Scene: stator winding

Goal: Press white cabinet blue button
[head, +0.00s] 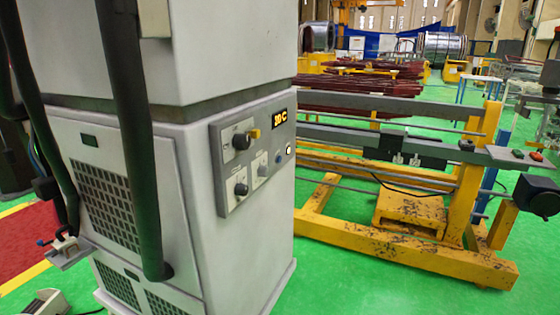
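The white cabinet (258,235) stands left of centre in the head view. A grey control panel (228,165) is on its right-hand face. A small dark-blue round button (279,158) sits near the panel's right edge, beside a small white round light or button (289,150). The panel also has a yellow piece (255,133), two black knobs (241,141), a grey switch (263,170) and an orange-lit display (281,121). Whether the blue button is pressed in is too small to tell. Neither of my grippers shows in the view.
Thick dark hoses (138,130) hang before the cabinet's vented left face. A yellow frame machine (400,255) with grey rails stands close at the right. Green floor (345,292) is free in front of it. A small grey-white object (45,302) lies bottom left.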

